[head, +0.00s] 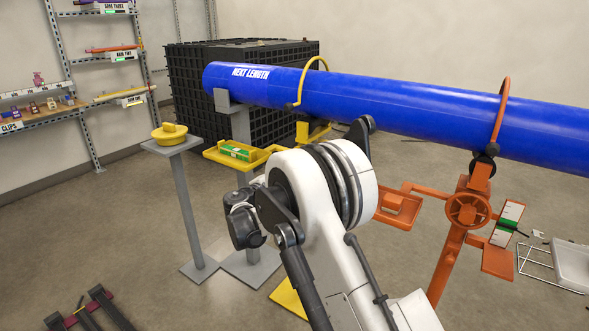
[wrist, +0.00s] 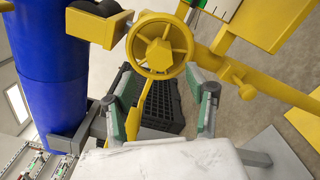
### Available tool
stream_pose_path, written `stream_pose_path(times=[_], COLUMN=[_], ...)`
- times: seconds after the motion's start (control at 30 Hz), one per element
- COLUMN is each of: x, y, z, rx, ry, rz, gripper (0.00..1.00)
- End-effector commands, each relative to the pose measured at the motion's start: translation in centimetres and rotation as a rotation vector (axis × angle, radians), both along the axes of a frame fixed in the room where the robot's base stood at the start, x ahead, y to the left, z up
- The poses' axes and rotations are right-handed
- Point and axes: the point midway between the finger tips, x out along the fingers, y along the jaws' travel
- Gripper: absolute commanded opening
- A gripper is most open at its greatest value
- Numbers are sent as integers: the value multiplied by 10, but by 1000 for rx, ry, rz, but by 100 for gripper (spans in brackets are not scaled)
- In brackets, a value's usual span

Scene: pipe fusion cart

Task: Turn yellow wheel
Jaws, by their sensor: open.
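The yellow wheel (wrist: 178,32) is a spoked handwheel with a hexagonal hub, at the top centre of the wrist view. It sits on a yellow stand (wrist: 233,70). My gripper (wrist: 160,75) is open, with its two green-padded fingers spread to the left and right just below the wheel's rim in the picture. Nothing is between the fingers. Whether a fingertip touches the rim I cannot tell. In the head view my arm hides the wheel and the gripper; only parts of the yellow stand (head: 313,131) show around it.
A long blue pipe (head: 420,105) runs above the stands and also shows in the wrist view (wrist: 55,90). An orange stand with its own wheel (head: 468,209) is at right. A grey pedestal (head: 190,215) with a yellow cap (head: 170,135) is at left. A black crate (head: 190,85) stands behind.

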Motion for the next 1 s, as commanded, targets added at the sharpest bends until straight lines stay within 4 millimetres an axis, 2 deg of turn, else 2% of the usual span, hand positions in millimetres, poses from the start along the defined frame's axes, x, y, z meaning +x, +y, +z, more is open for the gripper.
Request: stream_pose_path(times=[0.1,0.3,0.7,0.87,1.0], x=[-17,-33,-36,-38,-46], y=[12,22,23,9,-23], z=[0,0,0,11,32], rx=[0,0,1,38,132], ry=[0,0,-1,11,37], rz=[2,1,0,-9,-33], gripper=[51,51,51,51,51])
